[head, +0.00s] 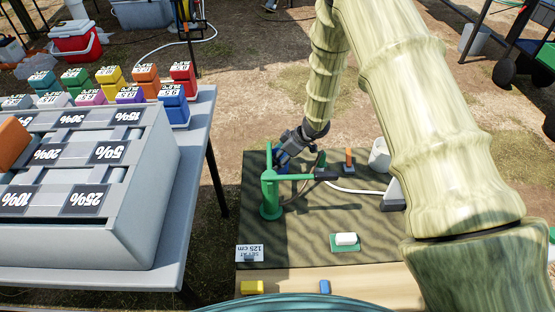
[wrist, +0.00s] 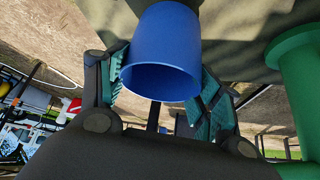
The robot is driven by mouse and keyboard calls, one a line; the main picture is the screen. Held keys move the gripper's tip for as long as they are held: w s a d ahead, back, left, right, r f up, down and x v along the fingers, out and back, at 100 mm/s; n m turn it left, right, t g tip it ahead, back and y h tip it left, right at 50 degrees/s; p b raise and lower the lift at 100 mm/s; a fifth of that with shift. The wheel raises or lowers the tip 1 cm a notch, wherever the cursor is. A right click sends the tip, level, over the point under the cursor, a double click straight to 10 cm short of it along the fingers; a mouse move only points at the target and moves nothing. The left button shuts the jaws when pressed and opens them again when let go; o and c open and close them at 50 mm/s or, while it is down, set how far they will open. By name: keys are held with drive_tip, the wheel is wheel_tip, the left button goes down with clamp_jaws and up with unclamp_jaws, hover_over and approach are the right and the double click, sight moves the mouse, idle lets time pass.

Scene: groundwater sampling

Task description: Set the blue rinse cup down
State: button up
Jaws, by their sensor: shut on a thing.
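The blue rinse cup (wrist: 162,45) is large in the wrist view, its open mouth turned toward the camera. My gripper (wrist: 165,90) is shut on it, with a teal-padded finger on each side. In the head view my gripper (head: 288,150) is low over the dark mat (head: 290,222), just behind the green stand (head: 269,192). Only a bit of blue shows there, so I cannot tell whether the cup touches the mat. In the wrist view the green post (wrist: 300,85) stands close at the right of the cup.
A grey table (head: 195,160) with a labelled rack (head: 150,190) is at left.

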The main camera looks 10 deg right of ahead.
drive_tip(key=shift+w+a+f, duration=0.1)
drive_tip(key=shift+w+f, duration=0.05)
drive_tip(key=shift+f, duration=0.5)
drive_tip(key=shift+a, duration=0.1)
drive_tip(key=o, duration=0.9)
drive_tip(key=shift+f, duration=0.1)
drive_tip(key=shift+c, duration=0.2)
drive_tip(key=shift+d+r, duration=0.2)
drive_tip(key=shift+r, duration=0.3)
drive_tip(key=p+v, duration=0.2)
drive_tip(key=v, duration=0.9)
drive_tip(key=shift+s, duration=0.25)
drive_tip(key=shift+d, duration=0.1)
